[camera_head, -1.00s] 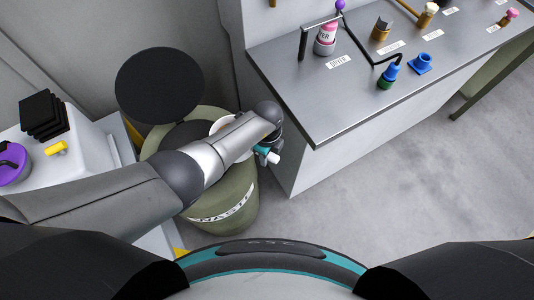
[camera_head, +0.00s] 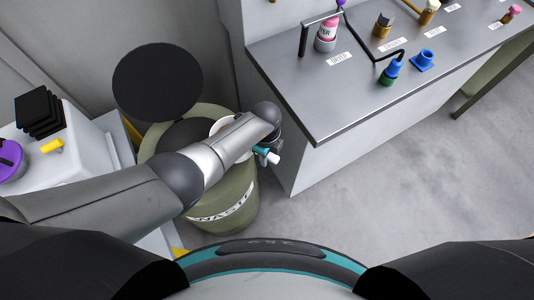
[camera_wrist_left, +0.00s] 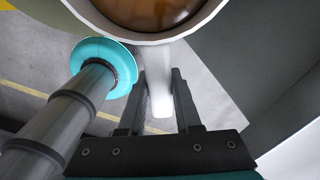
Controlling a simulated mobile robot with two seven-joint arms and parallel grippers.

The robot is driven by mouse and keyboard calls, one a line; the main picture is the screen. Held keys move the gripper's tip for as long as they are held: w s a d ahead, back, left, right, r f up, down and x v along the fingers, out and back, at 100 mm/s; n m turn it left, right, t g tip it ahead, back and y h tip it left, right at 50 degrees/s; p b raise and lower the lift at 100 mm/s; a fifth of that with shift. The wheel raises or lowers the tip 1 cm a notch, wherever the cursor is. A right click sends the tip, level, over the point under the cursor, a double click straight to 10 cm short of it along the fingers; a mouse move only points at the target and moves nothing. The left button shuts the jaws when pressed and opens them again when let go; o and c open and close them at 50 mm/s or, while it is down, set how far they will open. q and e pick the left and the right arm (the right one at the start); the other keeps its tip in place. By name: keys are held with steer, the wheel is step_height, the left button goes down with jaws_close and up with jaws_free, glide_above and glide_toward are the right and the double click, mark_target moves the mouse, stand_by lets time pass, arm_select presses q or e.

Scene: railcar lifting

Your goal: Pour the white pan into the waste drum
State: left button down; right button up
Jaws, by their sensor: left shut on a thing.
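The white pan (camera_wrist_left: 150,35) shows at the top of the left wrist view, with brown liquid in it. Its white handle (camera_wrist_left: 160,95) runs down between the fingers of my left gripper (camera_wrist_left: 160,90), which is shut on it. In the head view a bit of the pan's white rim (camera_head: 217,127) shows behind my left forearm, above the waste drum's opening. My left gripper (camera_head: 264,153) is at the drum's right side there, mostly hidden by the wrist. The olive-green waste drum (camera_head: 238,190) carries a "WASTE" label. My right gripper is not in view.
A round black lid (camera_head: 158,83) stands up behind the drum. A grey bench (camera_head: 310,100) with bottles and small fittings is close on the right. A white cabinet (camera_head: 85,160) with black plates (camera_head: 40,112) is at left. Open floor (camera_head: 400,200) lies at lower right.

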arm_select(q)
steer(key=shift+s+a+r+h+p, duration=0.1)
steer(key=shift+a+r+h+p, duration=0.3)
steer(key=shift+r+p, duration=0.4)
steer(key=shift+s+a+r+h+p, duration=0.1)
steer(key=shift+a+r+h+p, duration=0.25)
steer(key=shift+p, duration=0.7)
